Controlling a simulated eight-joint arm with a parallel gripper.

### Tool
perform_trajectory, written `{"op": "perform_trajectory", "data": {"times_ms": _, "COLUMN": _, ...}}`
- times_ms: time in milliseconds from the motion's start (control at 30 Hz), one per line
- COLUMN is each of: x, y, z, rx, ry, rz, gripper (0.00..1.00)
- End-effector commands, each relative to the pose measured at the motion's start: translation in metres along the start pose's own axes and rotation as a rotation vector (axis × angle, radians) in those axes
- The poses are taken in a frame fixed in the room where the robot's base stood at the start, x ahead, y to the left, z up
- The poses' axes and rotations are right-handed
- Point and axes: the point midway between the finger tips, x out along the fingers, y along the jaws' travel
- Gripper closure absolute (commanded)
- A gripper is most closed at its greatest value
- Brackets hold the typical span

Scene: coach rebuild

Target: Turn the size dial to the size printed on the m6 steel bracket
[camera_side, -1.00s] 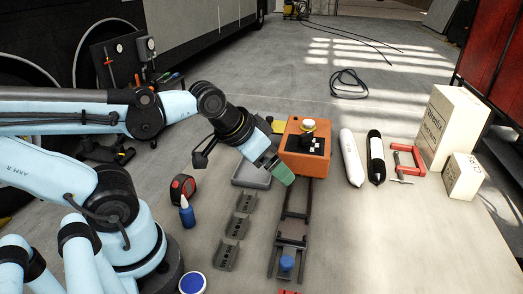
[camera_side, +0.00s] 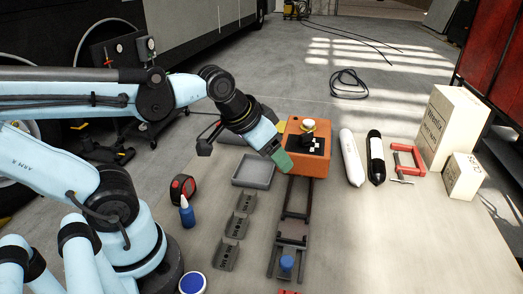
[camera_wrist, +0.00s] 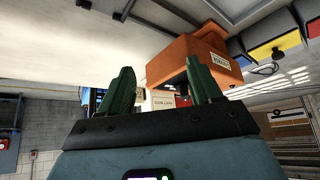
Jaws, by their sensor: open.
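An orange box (camera_side: 303,165) stands on the table, with a dark panel and a white-topped knob with a yellow ring (camera_side: 308,125) on top. I cannot tell which part is the size dial or read its setting. Three grey brackets (camera_side: 237,225) lie in a row left of the rail; their printed marks are too small to read, so I cannot tell which is m6. My gripper (camera_side: 284,161), with green fingers, is at the box's left front edge; I cannot tell if it touches. In the wrist view, my gripper (camera_wrist: 160,85) is open and empty, with the orange box (camera_wrist: 190,60) beyond.
A dark rail (camera_side: 291,225) runs forward from the box, with a blue knob (camera_side: 287,263) near its end. A grey tray (camera_side: 252,171), blue bottle (camera_side: 187,212) and tape measure (camera_side: 182,188) lie left.

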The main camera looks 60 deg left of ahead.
Motion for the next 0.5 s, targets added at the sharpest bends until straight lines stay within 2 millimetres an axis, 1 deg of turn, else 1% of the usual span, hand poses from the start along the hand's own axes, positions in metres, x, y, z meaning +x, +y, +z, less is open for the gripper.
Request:
{"op": "perform_trajectory", "data": {"times_ms": 33, "x": -0.005, "y": -0.001, "z": -0.013, "rx": -0.005, "ry": -0.027, "rz": -0.003, "gripper": 0.44}}
{"op": "perform_trajectory", "data": {"times_ms": 100, "x": -0.013, "y": -0.003, "z": -0.031, "rx": -0.011, "ry": -0.075, "rz": -0.006, "gripper": 0.55}}
{"op": "perform_trajectory", "data": {"times_ms": 133, "x": -0.016, "y": -0.004, "z": -0.039, "rx": -0.014, "ry": -0.098, "rz": -0.007, "gripper": 0.58}}
{"op": "perform_trajectory", "data": {"times_ms": 300, "x": -0.030, "y": -0.010, "z": -0.082, "rx": -0.030, "ry": -0.225, "rz": -0.013, "gripper": 0.58}}
{"op": "perform_trajectory", "data": {"times_ms": 500, "x": -0.041, "y": -0.018, "z": -0.125, "rx": -0.051, "ry": -0.373, "rz": -0.019, "gripper": 0.58}}
